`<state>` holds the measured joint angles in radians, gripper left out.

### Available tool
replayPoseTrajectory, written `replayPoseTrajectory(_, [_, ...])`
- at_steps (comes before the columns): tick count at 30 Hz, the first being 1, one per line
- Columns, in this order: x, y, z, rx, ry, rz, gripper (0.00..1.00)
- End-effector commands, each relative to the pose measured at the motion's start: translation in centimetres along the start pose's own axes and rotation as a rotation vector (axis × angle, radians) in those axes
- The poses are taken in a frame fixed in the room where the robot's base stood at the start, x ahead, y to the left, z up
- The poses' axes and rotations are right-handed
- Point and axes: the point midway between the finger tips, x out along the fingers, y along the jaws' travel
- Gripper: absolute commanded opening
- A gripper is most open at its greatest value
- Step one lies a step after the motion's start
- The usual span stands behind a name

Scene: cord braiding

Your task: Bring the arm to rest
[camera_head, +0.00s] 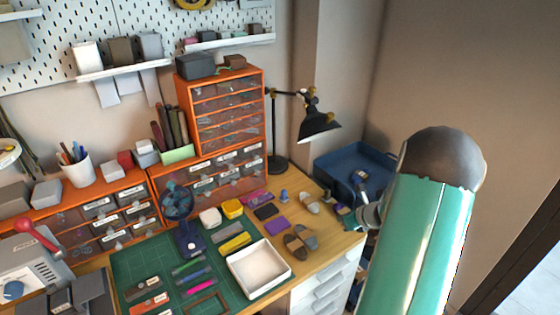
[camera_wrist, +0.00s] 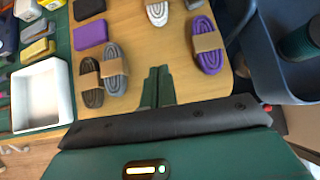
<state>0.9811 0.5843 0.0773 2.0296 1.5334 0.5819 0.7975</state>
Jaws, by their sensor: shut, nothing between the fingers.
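My gripper (camera_wrist: 158,74) shows in the wrist view as two slim dark green fingers, pressed together and empty. It hangs above the bare wooden desk top (camera_wrist: 145,42), and no cord touches the fingers. A grey banded cord bundle (camera_wrist: 113,70) and a dark one (camera_wrist: 90,84) lie left of the fingertips. A purple banded cord bundle (camera_wrist: 208,48) lies to their right, and a pale one (camera_wrist: 157,13) lies farther off. In the head view my green arm fills the lower right and the fingers cannot be made out.
A blue bin (camera_head: 330,167) stands at the desk's right end. A white tray (camera_head: 258,270) sits on the green cutting mat (camera_head: 135,262), among small tools.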

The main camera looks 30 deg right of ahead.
Motion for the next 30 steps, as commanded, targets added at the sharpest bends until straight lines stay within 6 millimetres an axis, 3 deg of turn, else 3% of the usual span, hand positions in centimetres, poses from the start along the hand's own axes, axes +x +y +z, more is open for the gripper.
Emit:
replayPoseTrajectory(5, [-0.1, 0.1, 0.1, -0.006, -0.001, 0.001, 0.00])
replayPoseTrajectory(8, [-0.4, 1.3, 1.3, -0.071, -0.002, 0.019, 0.00])
replayPoseTrajectory(10, [-1.0, 3.1, 3.1, -0.172, -0.004, 0.046, 0.00])
replayPoseTrajectory(15, [-3.8, 10.3, 8.6, -0.574, -0.013, 0.152, 0.00])
replayPoseTrajectory(19, [-6.6, 16.4, 11.5, -0.911, -0.022, 0.235, 0.00])
replayPoseTrajectory(24, [-10.9, 23.7, 13.4, -1.339, -0.035, 0.329, 0.00])
replayPoseTrajectory(30, [-16.3, 30.7, 13.4, -1.833, -0.047, 0.415, 0.00])
